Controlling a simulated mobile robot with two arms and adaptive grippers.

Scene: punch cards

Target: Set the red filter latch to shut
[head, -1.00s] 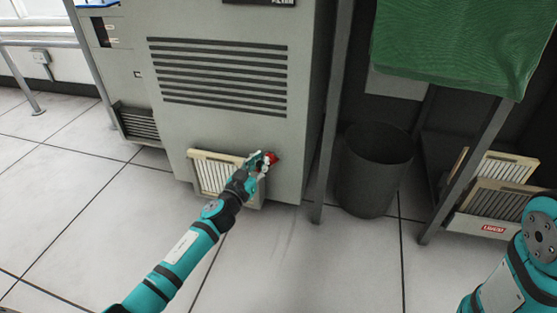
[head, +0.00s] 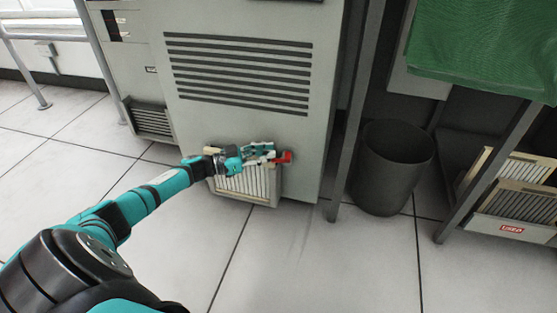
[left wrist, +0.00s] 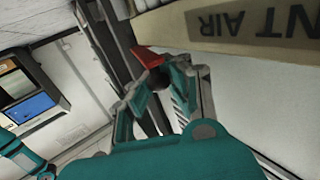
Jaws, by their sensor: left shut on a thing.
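The red filter latch (head: 285,157) is at the upper right corner of the cream-framed filter (head: 247,183), low on the front of the grey machine cabinet. It looks roughly level, pointing right, in the head view. My left gripper (head: 268,153) reaches in from the left across the filter's top edge, its fingers shut on the latch. The left wrist view shows the red latch (left wrist: 148,57) at the fingertips (left wrist: 158,78), beside the filter frame's lettered edge (left wrist: 265,25). The fingers partly hide the latch. My right gripper is out of view.
A dark bin (head: 392,165) stands right of the cabinet, past a grey table leg (head: 352,130). Several spare filters (head: 520,185) sit on a low shelf at the right. A green cloth (head: 480,45) hangs above. The tiled floor in front is clear.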

